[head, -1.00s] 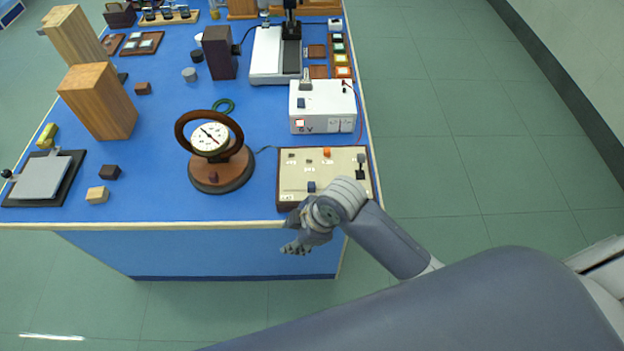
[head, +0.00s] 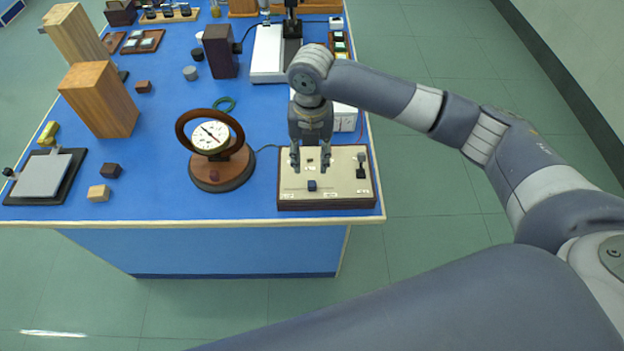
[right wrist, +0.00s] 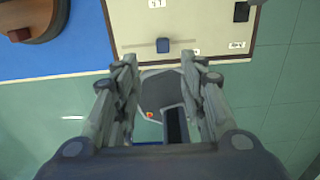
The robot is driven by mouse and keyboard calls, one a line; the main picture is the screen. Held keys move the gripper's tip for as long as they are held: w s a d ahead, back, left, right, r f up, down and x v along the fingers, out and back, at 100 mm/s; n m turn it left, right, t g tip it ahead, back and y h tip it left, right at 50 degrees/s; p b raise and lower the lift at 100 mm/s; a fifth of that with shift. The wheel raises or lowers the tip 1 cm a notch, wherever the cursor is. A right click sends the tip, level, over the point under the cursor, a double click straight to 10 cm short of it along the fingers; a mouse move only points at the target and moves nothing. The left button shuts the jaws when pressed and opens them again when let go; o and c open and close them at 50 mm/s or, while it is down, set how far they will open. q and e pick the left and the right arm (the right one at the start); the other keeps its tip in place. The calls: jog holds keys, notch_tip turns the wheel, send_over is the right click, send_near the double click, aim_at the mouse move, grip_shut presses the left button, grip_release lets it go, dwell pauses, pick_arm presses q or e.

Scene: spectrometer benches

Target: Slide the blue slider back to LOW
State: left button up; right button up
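The blue slider (head: 312,185) is a small block on the cream control panel (head: 345,190), near the panel's front edge. In the right wrist view the slider (right wrist: 163,45) sits about midway along a thin horizontal slot, with slot showing on both sides. The small labels near the slot are too small to read. My right gripper (head: 311,165) points down over the panel, open and empty, its fingers apart. The fingertips (right wrist: 160,64) lie to either side of the slider in the picture; I see no contact. My left gripper is not in view.
A round dial meter (head: 211,138) on a wooden base stands left of the panel. A white power box (head: 345,118) is behind it, partly hidden by my arm. The table's front edge (head: 230,222) is close.

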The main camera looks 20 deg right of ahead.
aim_at(311, 183)
jog(key=f, duration=0.3)
jog(key=f+p, duration=0.1)
jog(key=f, duration=0.3)
jog(key=f+p, duration=0.1)
jog(key=f, duration=0.2)
jog(key=shift+w+d+f, duration=0.15)
jog(key=shift+d+f, duration=0.05)
jog(key=shift+d, duration=0.05)
jog(key=shift+c, duration=0.3)
grip_shut()
